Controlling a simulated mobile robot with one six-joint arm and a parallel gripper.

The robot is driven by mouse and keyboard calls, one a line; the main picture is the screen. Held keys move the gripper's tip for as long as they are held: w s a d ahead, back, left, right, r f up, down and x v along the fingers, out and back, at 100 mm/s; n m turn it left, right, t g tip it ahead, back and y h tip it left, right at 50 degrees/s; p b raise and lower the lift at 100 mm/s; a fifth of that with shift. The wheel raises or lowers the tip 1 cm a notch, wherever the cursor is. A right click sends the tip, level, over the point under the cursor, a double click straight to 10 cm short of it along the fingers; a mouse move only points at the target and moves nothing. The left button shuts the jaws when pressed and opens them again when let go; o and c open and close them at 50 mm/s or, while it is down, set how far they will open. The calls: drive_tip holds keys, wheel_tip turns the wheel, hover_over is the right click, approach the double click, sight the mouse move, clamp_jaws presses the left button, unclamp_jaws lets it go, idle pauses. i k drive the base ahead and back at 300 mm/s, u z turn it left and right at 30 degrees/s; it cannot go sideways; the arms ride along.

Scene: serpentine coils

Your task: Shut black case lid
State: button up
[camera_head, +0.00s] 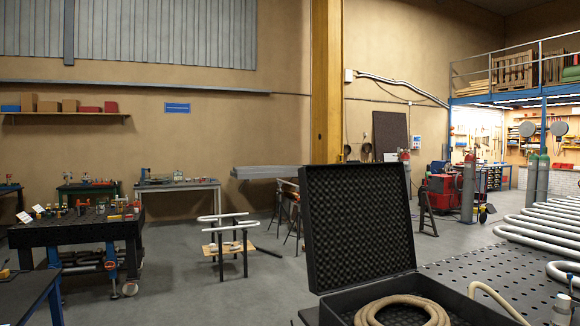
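The black case (345,309) stands at the bottom of the view, right of centre, on a dark perforated table. Its lid (358,222) is raised, standing nearly upright with a slight backward lean, and its inner side is lined with dark egg-crate foam. A coiled tan hose or rope (403,303) lies inside the case base. The lower part of the case is cut off by the frame edge. My gripper is not in view.
The perforated table (476,268) extends to the right of the case, with white serpentine coils (540,232) on it. A pale curved hose (495,296) lies beside the case. Grey floor (190,290) is open to the left, before a black worktable (75,232).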

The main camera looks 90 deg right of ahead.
sight(357, 221)
drive_tip(key=z, duration=1.45)
drive_tip(key=i, duration=2.5)
drive_tip(key=z, duration=3.4)
drive_tip(key=i, duration=1)
drive_tip(key=u, duration=0.1)
